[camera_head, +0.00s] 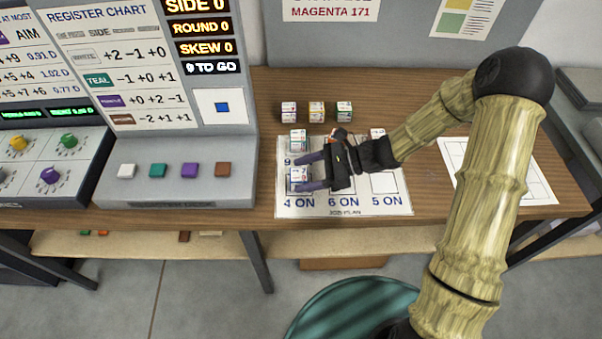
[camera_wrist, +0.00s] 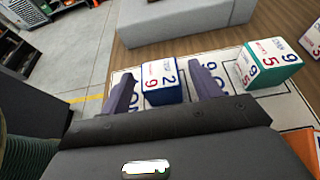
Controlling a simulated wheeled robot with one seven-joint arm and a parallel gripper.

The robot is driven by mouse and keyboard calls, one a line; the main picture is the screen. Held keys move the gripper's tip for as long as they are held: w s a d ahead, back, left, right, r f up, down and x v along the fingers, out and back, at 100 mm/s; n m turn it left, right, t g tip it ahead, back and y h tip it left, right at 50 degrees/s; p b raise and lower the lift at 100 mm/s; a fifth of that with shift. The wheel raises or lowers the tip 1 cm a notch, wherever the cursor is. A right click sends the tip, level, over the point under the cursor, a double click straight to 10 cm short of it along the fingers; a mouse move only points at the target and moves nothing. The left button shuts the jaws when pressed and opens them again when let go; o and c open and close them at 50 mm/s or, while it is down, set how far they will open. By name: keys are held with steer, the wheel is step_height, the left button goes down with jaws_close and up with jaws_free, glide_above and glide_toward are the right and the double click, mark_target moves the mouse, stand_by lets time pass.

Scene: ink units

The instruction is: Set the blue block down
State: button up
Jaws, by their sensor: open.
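The blue block (camera_head: 299,179), white-faced with blue edges and printed numbers, is on the plan sheet (camera_head: 345,211) above the "4 ON" label. It also shows in the wrist view (camera_wrist: 162,84). My gripper (camera_head: 311,172) is open around it, one finger on each side. A teal-edged block (camera_wrist: 268,67) lies just right of the right finger and also shows in the head view (camera_head: 298,137).
Three blocks stand in a row behind the sheet, the middle one (camera_head: 316,110) orange-edged. Another block (camera_head: 377,133) is partly hidden behind my gripper. A console with colored buttons (camera_head: 190,171) stands at left. A gridded white sheet (camera_head: 500,172) lies right.

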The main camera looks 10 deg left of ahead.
steer(key=v, duration=1)
steer(key=shift+w+d, duration=0.1)
steer(key=shift+d, duration=0.3)
steer(key=s+n+h, duration=0.1)
steer(key=s+d+n+h, duration=0.2)
steer(key=s, duration=0.1)
steer(key=shift+d+f+g+h, duration=0.2)
steer(key=shift+f+g+h, duration=0.1)
steer(key=shift+f, duration=0.1)
steer(key=s+d+n+h, duration=0.1)
steer(key=d+h, duration=0.1)
steer(key=s+d+n+h, duration=0.1)
steer(key=s+d+n, duration=0.1)
steer(key=shift+n+t+h, duration=0.3)
steer(key=shift+t+h, duration=0.1)
steer(key=s+d+r+n+t+h, duration=0.2)
steer(key=d+r+n+t+h, duration=0.3)
steer(key=d+n, duration=0.3)
steer(key=shift+s+d+n+h, duration=0.2)
steer(key=shift+s+n+h, duration=0.1)
steer(key=shift+s, duration=0.05)
steer(key=shift+r, duration=0.1)
